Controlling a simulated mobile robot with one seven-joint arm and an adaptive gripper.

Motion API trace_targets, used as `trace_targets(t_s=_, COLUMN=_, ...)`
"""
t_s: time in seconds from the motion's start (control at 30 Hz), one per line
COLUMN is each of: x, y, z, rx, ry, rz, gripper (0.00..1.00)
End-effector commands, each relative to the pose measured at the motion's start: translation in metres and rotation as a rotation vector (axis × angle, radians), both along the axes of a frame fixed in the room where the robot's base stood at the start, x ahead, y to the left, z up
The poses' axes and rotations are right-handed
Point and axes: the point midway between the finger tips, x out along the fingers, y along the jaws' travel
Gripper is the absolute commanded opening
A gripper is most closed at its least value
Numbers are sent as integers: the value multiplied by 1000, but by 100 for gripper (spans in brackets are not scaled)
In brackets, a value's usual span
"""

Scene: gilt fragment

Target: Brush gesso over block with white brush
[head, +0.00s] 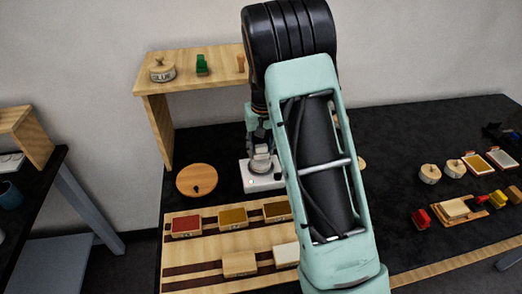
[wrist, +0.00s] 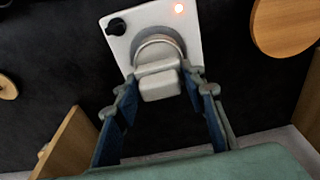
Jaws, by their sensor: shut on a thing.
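My gripper (wrist: 163,80) is shut on the pale grey handle (wrist: 160,84) of a small round pot. The pot (wrist: 158,48) stands on a white hot plate (wrist: 118,50) with a black knob and a lit red lamp. In the head view the hot plate (head: 264,186) is on the black table, partly behind my arm. A cream block (head: 453,208) lies on a wooden board at the right. I cannot make out a white brush or which container holds gesso.
A wooden rack (head: 200,250) with coloured boxes and pale blocks fills the front left. A round wooden lid (head: 197,180) lies left of the hot plate. A wooden shelf (head: 205,75) with a glue jar (head: 162,70) stands behind. Two lidded pots (head: 430,174) sit at the right.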

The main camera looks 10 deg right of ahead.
Motion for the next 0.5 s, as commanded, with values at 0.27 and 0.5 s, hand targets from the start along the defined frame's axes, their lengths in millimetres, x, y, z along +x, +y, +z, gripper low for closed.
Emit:
trace_targets(t_s=0.27, x=0, y=0, z=27, rx=1, ry=-1, rz=-1, gripper=19)
trace_targets(t_s=0.5, x=0, y=0, z=45, rx=1, ry=-2, rz=-1, gripper=19)
